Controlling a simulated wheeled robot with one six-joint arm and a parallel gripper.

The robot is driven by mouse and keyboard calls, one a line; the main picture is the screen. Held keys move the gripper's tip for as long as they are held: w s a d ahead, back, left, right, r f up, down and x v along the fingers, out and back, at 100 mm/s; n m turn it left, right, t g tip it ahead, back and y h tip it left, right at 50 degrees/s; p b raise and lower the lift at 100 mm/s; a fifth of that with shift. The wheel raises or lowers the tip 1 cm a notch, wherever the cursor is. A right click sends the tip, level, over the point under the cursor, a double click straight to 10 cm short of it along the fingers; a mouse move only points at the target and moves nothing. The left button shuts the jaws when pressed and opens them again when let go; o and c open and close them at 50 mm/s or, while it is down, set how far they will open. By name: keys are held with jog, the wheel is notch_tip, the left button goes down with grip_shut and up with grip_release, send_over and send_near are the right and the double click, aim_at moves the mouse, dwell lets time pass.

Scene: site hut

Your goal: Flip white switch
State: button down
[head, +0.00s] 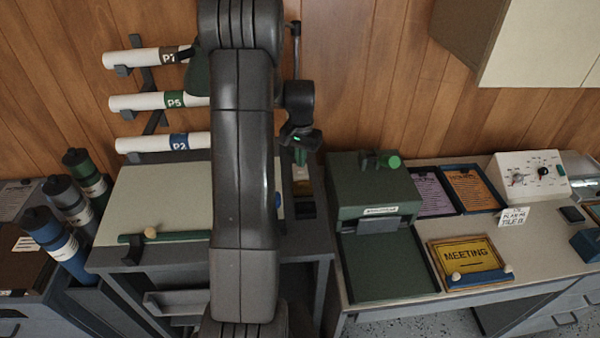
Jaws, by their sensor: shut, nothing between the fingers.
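A white control box (531,177) stands at the back right of the right-hand desk. Its sloped face carries a black round knob (543,172) and a small lever-like part (518,179) at the left with red marks near it. The parts are too small to tell which one is the white switch or how it is set.
A green machine (372,190) with a green knob stands between my gripper and the box. Paper trays (472,190), a MEETING sign (467,256) and a small standing card (513,217) are before the box. A wall cabinet (540,45) hangs above. Rolled plans (155,101) are at left.

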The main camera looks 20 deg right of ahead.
jog(key=shift+f+b, duration=0.65)
jog(key=shift+f, duration=0.35)
dwell(0.4)
jog(key=shift+r+p, duration=2.3)
jog(key=shift+r, duration=1.25)
jog(key=shift+f, duration=0.15)
